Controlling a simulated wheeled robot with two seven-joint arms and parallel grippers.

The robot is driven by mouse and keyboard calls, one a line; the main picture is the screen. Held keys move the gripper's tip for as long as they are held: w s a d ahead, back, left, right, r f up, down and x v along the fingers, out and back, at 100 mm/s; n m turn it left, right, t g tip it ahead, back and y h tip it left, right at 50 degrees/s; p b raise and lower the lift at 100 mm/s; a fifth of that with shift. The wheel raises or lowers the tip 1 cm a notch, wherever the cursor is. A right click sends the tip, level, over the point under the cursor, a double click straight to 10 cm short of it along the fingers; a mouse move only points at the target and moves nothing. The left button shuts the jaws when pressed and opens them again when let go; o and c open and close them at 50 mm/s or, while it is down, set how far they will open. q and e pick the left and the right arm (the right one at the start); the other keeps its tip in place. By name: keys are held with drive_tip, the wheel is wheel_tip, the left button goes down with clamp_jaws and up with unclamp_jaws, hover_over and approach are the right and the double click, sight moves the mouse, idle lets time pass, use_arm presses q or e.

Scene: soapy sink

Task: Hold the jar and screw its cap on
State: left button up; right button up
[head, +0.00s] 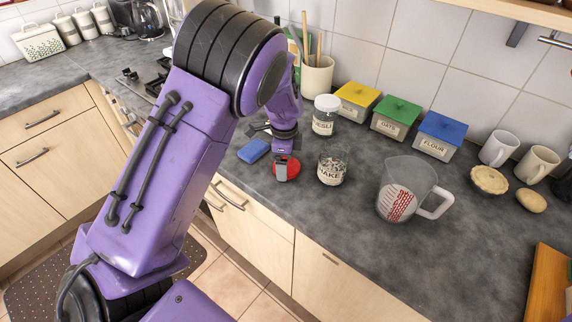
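An open glass jar (332,170) with a label stands upright on the grey counter and has no cap on it. A red round cap (294,165) lies on the counter just left of the jar. My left gripper (281,172) reaches down over the red cap, and a grey fingertip overlaps it. I cannot tell whether the fingers grip the cap or only hover at it; part of the cap is hidden. My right gripper is not in view.
A white-capped jar (325,116) stands behind the open jar. A blue sponge (253,150) lies left of the cap. A measuring jug (408,190) stands to the right. Yellow, green and blue-lidded boxes (397,118) line the wall.

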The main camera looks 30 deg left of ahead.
use_arm(q)
drive_tip(key=shift+r, duration=0.1)
drive_tip(key=shift+r, duration=0.25)
wheel_tip(320, 180, up, 3)
drive_tip(key=shift+s+d+b, duration=0.1)
drive_tip(key=shift+s+b, duration=0.05)
drive_tip(key=shift+b, duration=0.65)
drive_tip(key=s+d+r+p, duration=0.5)
drive_tip(key=s+r, duration=0.4)
drive_tip(key=s, duration=0.3)
drive_tip(key=shift+s+d+r+p, duration=0.15)
drive_tip(key=shift+s+p, duration=0.15)
drive_tip(key=shift+p, duration=0.6)
